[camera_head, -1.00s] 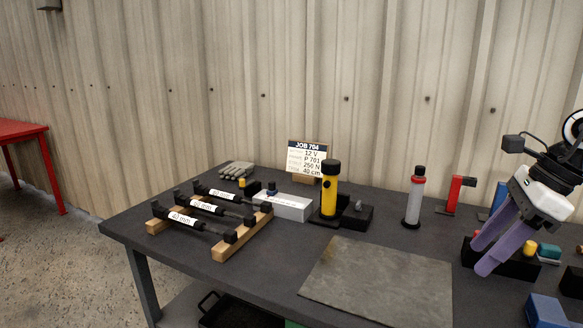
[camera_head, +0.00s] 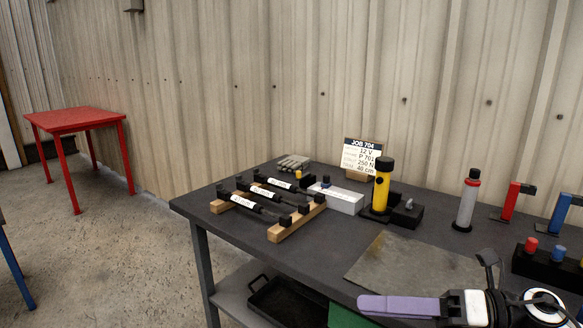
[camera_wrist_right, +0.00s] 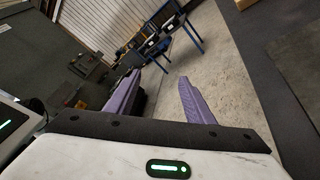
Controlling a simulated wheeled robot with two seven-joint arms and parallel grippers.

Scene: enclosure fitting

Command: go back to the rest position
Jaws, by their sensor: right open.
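My right gripper (camera_head: 375,306) is at the bottom right of the head view, seen from the side, its purple fingers pointing left above the front of the dark table (camera_head: 205,205). In the right wrist view the two purple fingers (camera_wrist_right: 158,92) are spread apart with nothing between them. Bare floor and blue-legged furniture show beyond the fingers. My left gripper is in neither view.
On the table stand a wooden rack (camera_head: 290,227) with labelled black cylinders, a white box (camera_head: 340,200), a yellow cylinder (camera_head: 381,190), a grey bottle (camera_head: 467,203) and a job sign (camera_head: 362,156). A grey mat (camera_head: 400,262) lies bare. A red table (camera_head: 75,118) stands far left.

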